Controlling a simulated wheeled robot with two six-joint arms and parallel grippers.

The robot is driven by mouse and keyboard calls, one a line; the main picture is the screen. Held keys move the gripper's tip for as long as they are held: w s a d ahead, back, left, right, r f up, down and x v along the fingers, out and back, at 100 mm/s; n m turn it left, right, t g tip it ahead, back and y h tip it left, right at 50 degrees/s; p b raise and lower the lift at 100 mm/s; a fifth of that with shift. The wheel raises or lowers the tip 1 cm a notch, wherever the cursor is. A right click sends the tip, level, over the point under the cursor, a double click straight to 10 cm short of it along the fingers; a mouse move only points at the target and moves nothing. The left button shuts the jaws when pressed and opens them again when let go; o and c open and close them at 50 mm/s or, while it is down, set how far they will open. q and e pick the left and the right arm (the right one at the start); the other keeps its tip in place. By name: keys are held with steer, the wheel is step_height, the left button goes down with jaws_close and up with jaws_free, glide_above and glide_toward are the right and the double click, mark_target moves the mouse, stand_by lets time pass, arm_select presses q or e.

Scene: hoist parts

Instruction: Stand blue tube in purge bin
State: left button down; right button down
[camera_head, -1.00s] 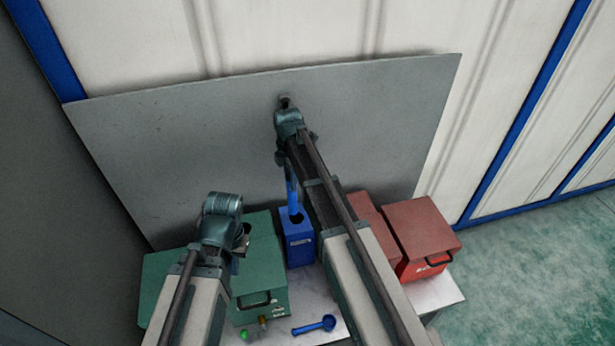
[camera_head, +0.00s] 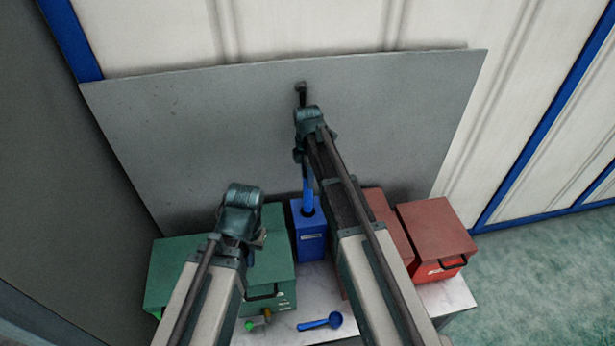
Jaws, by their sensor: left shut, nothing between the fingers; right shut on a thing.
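The blue purge bin (camera_head: 308,243) stands upright on the table between the green and red boxes, its round opening on top. The blue tube (camera_head: 307,192) is nearly upright, with its lower end in the bin's opening; how deep it reaches is hidden. My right gripper (camera_head: 299,156) is shut on the tube's upper part above the bin; its fingers are mostly hidden by the wrist. My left gripper (camera_head: 260,240) is shut and empty above the green box, left of the bin; its fingers are small and partly hidden.
A green box (camera_head: 273,276) stands at the left and a red box (camera_head: 440,235) at the right. A blue ladle-like part (camera_head: 322,322) and a small green piece (camera_head: 249,325) lie on the front of the table (camera_head: 300,335). A grey panel (camera_head: 400,110) rises behind.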

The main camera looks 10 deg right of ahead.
mark_target(307, 201)
steer(key=shift+f+b, duration=5.35)
steer(key=shift+f, duration=0.3)
steer(key=shift+f+b, duration=0.55)
steer(key=shift+b, duration=0.05)
steer(key=shift+c, duration=1.6)
jaws_free()
steer(key=shift+r, duration=0.1)
step_height(307, 201, up, 14)
steer(key=p, duration=1.4)
steer(key=shift+f, duration=0.2)
steer(key=shift+s, duration=0.1)
